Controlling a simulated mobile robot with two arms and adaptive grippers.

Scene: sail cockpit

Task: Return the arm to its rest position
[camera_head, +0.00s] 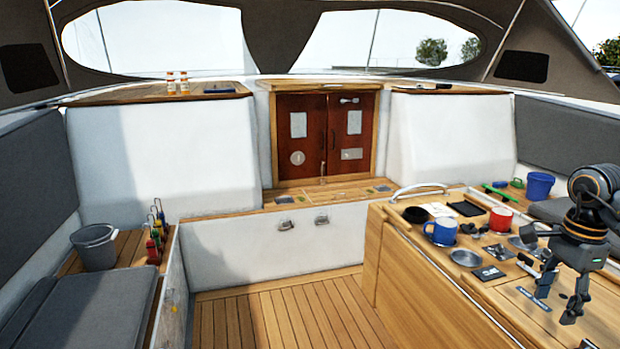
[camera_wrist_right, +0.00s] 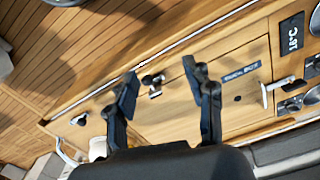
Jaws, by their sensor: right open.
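My right gripper (camera_head: 557,298) is at the right of the head view, above the right end of the wooden cockpit table (camera_head: 425,290). Its two dark fingers point down and stand apart with nothing between them. I cannot tell exactly how high the fingertips are above the wood. The right arm bends down from the upper right. My left arm and gripper are not in view.
A blue mug (camera_head: 441,231), a red mug (camera_head: 500,219), a white cup (camera_head: 437,210) and a metal bowl (camera_head: 465,258) stand on the table left of the gripper. A blue bucket (camera_head: 540,186) is behind. A grey bucket (camera_head: 96,246) sits on the left bench. The floor (camera_head: 285,315) is clear.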

